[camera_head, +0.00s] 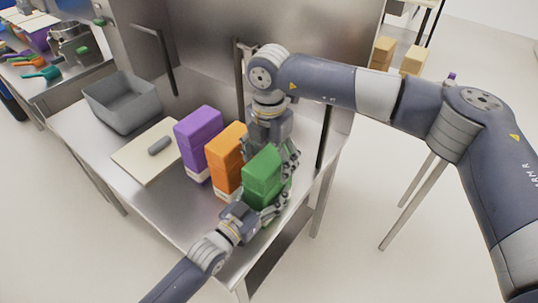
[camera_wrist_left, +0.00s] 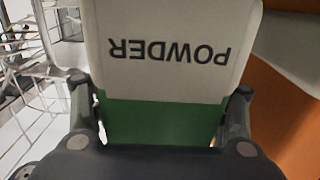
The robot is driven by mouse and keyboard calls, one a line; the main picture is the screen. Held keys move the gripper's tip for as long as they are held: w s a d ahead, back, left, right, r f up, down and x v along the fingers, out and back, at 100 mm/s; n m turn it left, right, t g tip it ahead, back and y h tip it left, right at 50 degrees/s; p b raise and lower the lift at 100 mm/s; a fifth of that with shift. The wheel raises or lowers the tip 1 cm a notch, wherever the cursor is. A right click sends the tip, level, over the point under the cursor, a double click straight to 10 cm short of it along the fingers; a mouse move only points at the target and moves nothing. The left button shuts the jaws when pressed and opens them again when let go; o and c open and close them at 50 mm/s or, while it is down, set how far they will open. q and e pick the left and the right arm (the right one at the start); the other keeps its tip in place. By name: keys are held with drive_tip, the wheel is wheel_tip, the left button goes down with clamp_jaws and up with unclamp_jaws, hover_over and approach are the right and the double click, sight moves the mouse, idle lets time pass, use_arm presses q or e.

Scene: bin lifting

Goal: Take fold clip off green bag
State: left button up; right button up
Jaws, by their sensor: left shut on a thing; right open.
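The green bag (camera_head: 262,178) stands upright at the right front of the steel table. Its pale label reading POWDER shows upside down above a green part (camera_wrist_left: 160,122) in the left wrist view. My left gripper (camera_head: 272,211) is shut on the green bag low down, with one finger on each side of it in the left wrist view. My right gripper (camera_head: 287,156) is open, close behind the upper part of the green bag; whether it touches is unclear. I cannot make out the fold clip on the bag; the back of its top is hidden.
An orange bag (camera_head: 226,157) and a purple bag (camera_head: 198,133) stand in a row left of the green bag. A pale board (camera_head: 137,166) holds a small grey rounded object (camera_head: 159,145). A grey bin (camera_head: 123,103) stands behind it. The table's front left is clear.

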sight(269, 158)
drive_tip(key=c, duration=1.3)
drive_tip(key=shift+o, duration=0.2)
drive_tip(key=shift+r, duration=0.2)
drive_tip(key=shift+r, duration=0.9)
use_arm(q)
drive_tip(key=shift+r, duration=0.1)
use_arm(e)
drive_tip(key=shift+r, duration=0.1)
drive_tip(key=shift+r, duration=1.9)
use_arm(q)
drive_tip(key=o, duration=1.6)
